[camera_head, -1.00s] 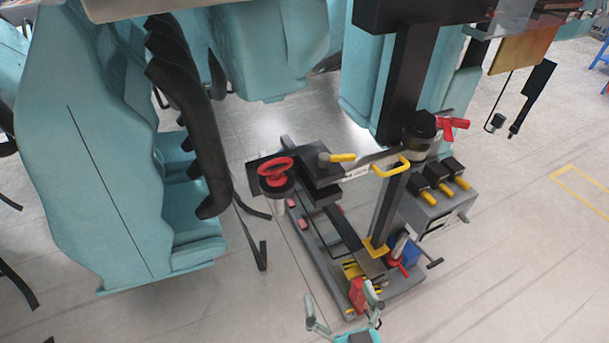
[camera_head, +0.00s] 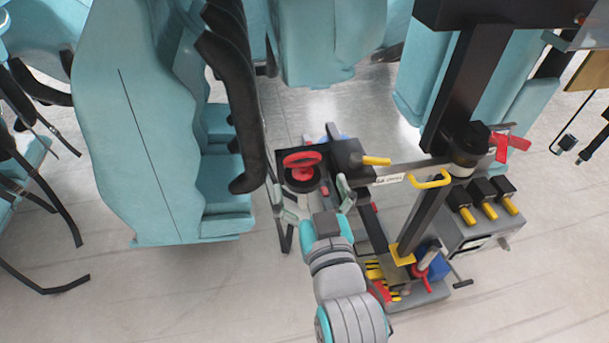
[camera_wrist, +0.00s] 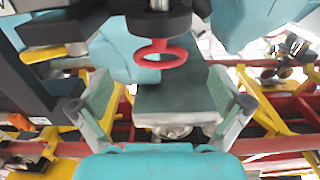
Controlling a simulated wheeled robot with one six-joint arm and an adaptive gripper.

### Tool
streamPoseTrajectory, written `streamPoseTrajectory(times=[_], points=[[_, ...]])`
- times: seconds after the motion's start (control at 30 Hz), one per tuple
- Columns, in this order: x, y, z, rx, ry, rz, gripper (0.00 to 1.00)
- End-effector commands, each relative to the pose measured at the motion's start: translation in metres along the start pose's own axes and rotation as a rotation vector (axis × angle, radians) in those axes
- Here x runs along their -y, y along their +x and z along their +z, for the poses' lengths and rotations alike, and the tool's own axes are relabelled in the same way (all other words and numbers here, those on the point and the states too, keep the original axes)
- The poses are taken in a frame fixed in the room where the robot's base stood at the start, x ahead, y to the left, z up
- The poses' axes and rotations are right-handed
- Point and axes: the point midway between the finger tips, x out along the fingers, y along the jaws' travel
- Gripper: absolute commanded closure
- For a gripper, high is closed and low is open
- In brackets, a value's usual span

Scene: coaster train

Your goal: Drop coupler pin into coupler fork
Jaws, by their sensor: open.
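A red ring handle (camera_head: 303,160) sits over a dark round part, beside a black block on the grey stand. It looks like the top of the coupler pin, but I cannot be sure. The red ring (camera_wrist: 160,53) also shows in the wrist view, beyond and between my fingers. My gripper (camera_head: 310,193) is open, its two fingers wide apart, just on the near side of the ring. In the wrist view my gripper (camera_wrist: 162,98) is empty and does not touch the ring. I cannot make out the coupler fork for certain.
A black post (camera_head: 425,205) and a yellow handle (camera_head: 430,180) stand to the right of my arm. A grey box with yellow-tipped levers (camera_head: 480,213) is further right. A large teal seat body (camera_head: 150,130) stands close on the left. Open floor lies at the front left.

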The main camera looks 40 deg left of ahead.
Motion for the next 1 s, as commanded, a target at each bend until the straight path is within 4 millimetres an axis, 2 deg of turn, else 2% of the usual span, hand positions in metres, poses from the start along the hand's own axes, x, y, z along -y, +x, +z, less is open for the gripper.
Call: streamPoseTrajectory(times=[0.23, 0.53, 0.87, 1.0], points=[[0.000, 0.017, -0.001, -0.001, 0.000, 0.000, 0.00], [0.000, 0.056, -0.003, 0.000, 0.000, 0.000, 0.00], [0.000, 0.061, -0.003, 0.000, 0.000, 0.001, 0.00], [0.000, 0.061, -0.003, 0.000, 0.000, 0.001, 0.35]])
